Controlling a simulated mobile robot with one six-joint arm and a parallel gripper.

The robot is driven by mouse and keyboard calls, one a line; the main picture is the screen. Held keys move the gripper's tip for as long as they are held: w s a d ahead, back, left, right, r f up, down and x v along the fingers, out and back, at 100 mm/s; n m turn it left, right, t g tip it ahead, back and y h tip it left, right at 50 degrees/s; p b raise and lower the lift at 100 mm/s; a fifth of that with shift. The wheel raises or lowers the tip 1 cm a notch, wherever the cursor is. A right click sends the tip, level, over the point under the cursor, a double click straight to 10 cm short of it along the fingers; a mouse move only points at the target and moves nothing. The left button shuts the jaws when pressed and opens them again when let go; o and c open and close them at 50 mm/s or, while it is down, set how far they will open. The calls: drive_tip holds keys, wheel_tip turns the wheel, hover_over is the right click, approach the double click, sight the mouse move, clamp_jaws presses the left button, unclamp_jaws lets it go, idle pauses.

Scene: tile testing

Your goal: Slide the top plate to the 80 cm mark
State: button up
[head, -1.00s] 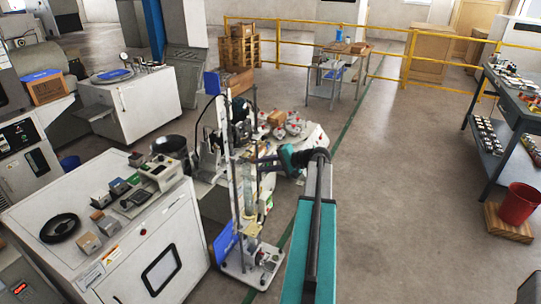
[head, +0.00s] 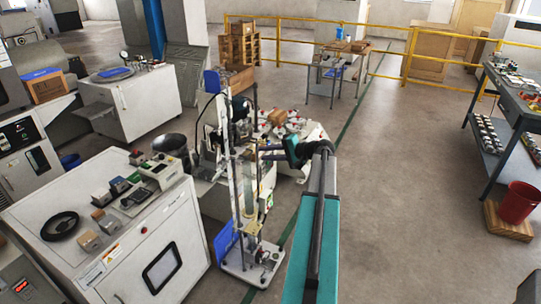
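A tall test stand (head: 234,190) with a white upright, a dark rod and a pale tube stands on a white base plate (head: 240,268) in the middle of the head view. The top plate is too small and cluttered to pick out surely on the upper stand. My gripper (head: 268,152) is dark and points left from the end of my teal arm, at the upper part of the stand, close to the rod. I cannot tell whether it touches anything there. Its fingers are too small to show whether they are open or shut. The mark scale is not readable.
A white cabinet (head: 150,240) with small devices on top stands left of the stand. A machine with a cluttered top (head: 312,135) is behind it. A dark workbench (head: 510,110) and a red bucket (head: 518,203) are at the right. The floor (head: 410,200) between is clear.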

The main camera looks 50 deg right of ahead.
drive_tip(key=b+x, duration=0.1)
drive_tip(key=x, duration=0.7)
drive_tip(key=shift+b, duration=0.3)
drive_tip(key=shift+w, duration=0.1)
clamp_jaws()
drive_tip(key=shift+f+b, duration=0.4)
drive_tip(key=shift+f, duration=0.15)
idle(1.1)
drive_tip(key=shift+o, duration=0.3)
unclamp_jaws()
drive_tip(key=v, duration=0.7)
idle(0.4)
